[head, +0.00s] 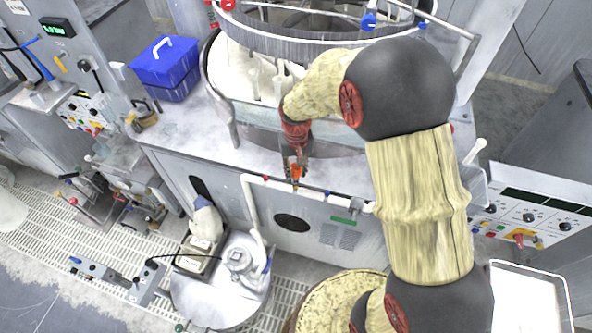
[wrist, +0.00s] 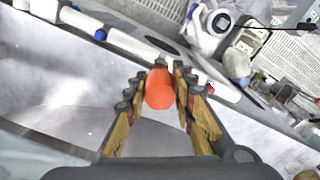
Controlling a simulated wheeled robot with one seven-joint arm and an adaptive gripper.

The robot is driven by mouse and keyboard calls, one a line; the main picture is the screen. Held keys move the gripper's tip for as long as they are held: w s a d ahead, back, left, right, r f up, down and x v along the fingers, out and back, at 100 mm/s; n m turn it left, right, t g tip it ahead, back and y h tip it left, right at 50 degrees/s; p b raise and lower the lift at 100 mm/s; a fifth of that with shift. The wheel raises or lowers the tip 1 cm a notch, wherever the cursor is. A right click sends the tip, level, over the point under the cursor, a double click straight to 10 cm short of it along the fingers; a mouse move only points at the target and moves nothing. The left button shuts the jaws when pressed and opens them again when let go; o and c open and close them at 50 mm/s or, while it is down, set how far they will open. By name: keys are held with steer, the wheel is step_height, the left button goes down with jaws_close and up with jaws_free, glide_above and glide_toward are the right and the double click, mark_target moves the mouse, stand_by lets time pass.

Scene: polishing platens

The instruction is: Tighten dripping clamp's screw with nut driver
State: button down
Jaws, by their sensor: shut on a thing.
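My gripper (head: 296,158) is low over the front edge of the polishing machine's bench. In the wrist view my gripper (wrist: 164,76) is shut on an orange handle (wrist: 160,90), seen nearly end-on; it appears to be the nut driver. In the head view the orange driver (head: 295,170) hangs down near the white pipe (head: 318,194) along the bench front. I cannot tell which clamp drips, nor whether the driver touches one.
A blue box (head: 165,68) stands on the bench at the left. Below are a round white drum (head: 205,300) with a pump on top and a slatted floor grating. A control panel (head: 530,215) is at the right. The round polishing basin (head: 225,75) rises behind my gripper.

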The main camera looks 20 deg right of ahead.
steer(key=shift+f+b, duration=0.45)
steer(key=shift+f, duration=0.35)
steer(key=c, duration=1.4)
jaws_free()
steer(key=shift+r, duration=0.1)
step_height(320, 180, up, 12)
steer(key=shift+f, duration=0.1)
